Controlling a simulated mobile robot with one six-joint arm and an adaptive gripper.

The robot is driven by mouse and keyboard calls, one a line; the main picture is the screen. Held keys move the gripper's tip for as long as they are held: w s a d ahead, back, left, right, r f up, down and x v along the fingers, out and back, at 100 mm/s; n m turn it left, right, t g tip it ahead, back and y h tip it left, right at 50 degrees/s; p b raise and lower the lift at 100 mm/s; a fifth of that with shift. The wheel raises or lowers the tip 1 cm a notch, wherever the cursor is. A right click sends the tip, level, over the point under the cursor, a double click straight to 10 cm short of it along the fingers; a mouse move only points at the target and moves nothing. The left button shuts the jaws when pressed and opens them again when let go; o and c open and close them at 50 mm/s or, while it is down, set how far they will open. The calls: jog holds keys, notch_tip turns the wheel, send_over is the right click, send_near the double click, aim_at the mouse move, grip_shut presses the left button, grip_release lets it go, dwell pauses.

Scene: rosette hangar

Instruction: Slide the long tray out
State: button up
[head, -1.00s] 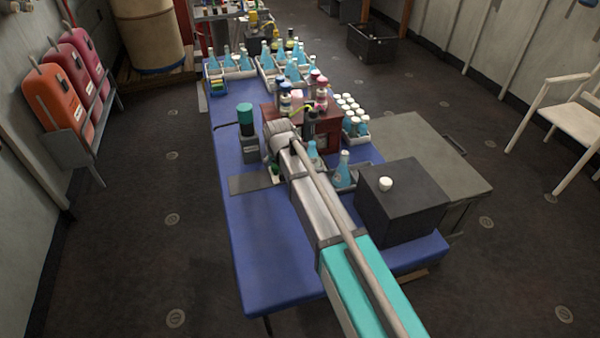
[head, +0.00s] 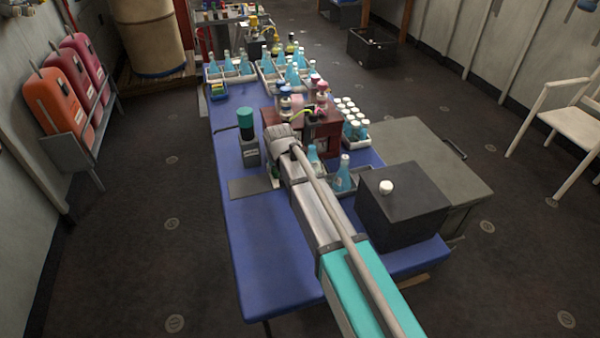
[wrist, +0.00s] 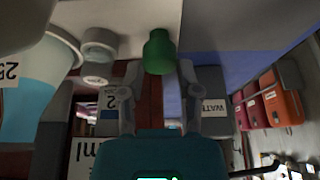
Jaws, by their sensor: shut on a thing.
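My gripper (wrist: 158,85) is low over the blue table. In the wrist view its two fingers close on a small green, round-topped thing (wrist: 158,52). In the head view my arm hides most of the gripper. I cannot tell for sure which thing is the long tray. A tray of bottles (head: 247,76) stands at the table's far end, and a smaller tray of white-capped bottles (head: 347,143) stands at the right edge. A flat grey plate (head: 248,189) lies on the table left of my gripper.
A dark red box (head: 327,140) with bottles on top stands just beyond my gripper. Blue flasks (head: 345,175) and a black box (head: 404,211) are to the right. The table's near left part is clear.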

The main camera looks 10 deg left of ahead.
jog(key=shift+a, duration=0.1)
dwell(0.3)
jog(key=shift+s+a, duration=1.2)
jog(key=shift+a, duration=0.75)
jog(key=shift+s+a, duration=1.25)
jog(key=shift+a, duration=0.75)
jog(key=shift+s+a, duration=1.2)
jog(key=shift+a, duration=0.75)
jog(key=o, duration=0.9)
jog(key=shift+c, duration=0.2)
notch_tip(320, 180, up, 7)
jog(key=p, duration=0.7)
